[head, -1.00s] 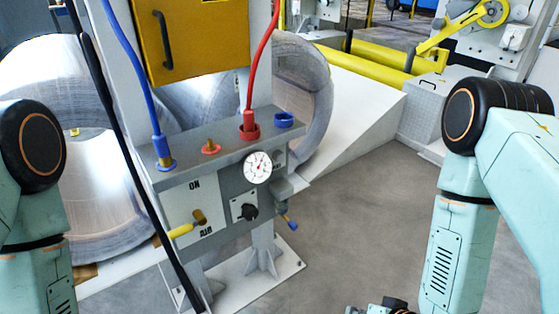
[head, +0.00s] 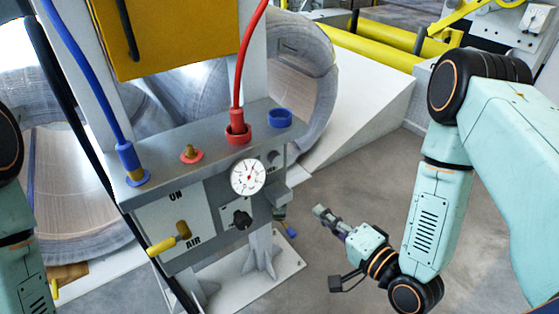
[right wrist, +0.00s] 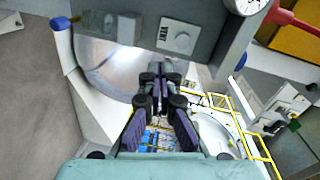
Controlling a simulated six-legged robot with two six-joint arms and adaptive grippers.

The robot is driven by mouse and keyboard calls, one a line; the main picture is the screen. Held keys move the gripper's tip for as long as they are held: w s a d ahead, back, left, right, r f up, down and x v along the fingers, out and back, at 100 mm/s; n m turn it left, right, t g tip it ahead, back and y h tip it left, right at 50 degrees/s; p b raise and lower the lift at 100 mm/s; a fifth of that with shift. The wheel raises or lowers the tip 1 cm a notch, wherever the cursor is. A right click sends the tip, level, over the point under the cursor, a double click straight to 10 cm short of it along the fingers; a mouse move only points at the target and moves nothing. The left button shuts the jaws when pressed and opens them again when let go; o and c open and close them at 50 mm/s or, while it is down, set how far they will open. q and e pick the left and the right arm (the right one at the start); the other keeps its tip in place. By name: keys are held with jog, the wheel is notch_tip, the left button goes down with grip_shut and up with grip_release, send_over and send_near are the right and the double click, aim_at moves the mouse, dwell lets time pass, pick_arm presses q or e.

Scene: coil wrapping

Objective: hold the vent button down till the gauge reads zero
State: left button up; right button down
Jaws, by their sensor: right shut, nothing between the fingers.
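The grey control box stands mid-frame in the head view. Its white round gauge (head: 248,176) has a needle pointing roughly up; its figures are too small to read. My right gripper (head: 320,212) is shut and empty, below and right of the box, apart from the button. Its closed fingers (right wrist: 156,72) also show in the wrist view. My left gripper is out of view.
The floor on the right is open.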

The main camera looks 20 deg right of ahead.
notch_tip(320, 180, up, 3)
jog(key=shift+w+d+f+m+t, duration=0.1)
jog(key=shift+m+t, duration=0.7)
jog(key=shift+m, duration=0.3)
jog(key=shift+w, duration=0.1)
jog(key=b, duration=0.4)
send_near(278, 162)
jog(key=x, duration=0.6)
jog(key=shift+w, duration=0.45)
